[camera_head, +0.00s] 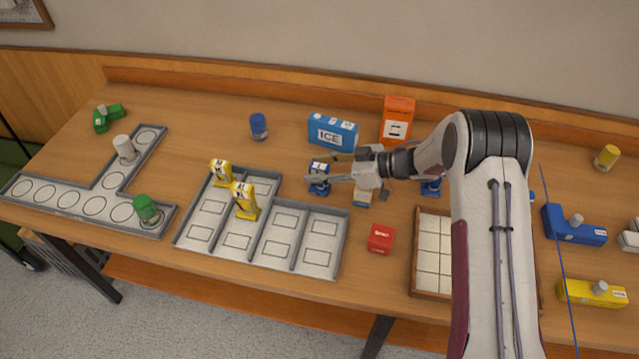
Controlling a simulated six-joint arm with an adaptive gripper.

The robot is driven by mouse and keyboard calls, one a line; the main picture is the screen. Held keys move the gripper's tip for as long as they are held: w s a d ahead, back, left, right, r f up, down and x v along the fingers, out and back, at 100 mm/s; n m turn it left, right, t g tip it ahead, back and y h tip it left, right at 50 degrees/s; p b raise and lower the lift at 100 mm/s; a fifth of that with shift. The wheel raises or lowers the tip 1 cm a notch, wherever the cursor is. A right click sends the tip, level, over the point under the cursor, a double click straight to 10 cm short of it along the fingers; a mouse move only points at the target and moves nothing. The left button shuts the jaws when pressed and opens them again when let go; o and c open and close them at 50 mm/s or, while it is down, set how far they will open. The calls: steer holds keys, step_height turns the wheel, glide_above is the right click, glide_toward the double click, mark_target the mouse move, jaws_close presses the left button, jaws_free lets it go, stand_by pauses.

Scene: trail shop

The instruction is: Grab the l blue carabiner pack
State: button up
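A small blue pack (319,187) with a white label stands upright on the table, just left of centre. Its letter is too small to read surely. My gripper (323,169) reaches in from the right at this pack. Its two fingers are apart, one toward the back and one crossing in front of the pack. I cannot tell whether either finger touches it. Another blue item (431,187) is partly hidden behind my arm. Two yellow packs (245,203) stand in the grey compartment tray (262,267) to the left.
A blue ICE box (333,132) and an orange box (397,120) stand behind my gripper. A blue-capped jar (258,127) stands back left.

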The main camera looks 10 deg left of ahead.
stand_by(0.3)
jaws_close()
steer(key=shift+r, duration=0.1)
steer(key=shift+r, duration=4.9)
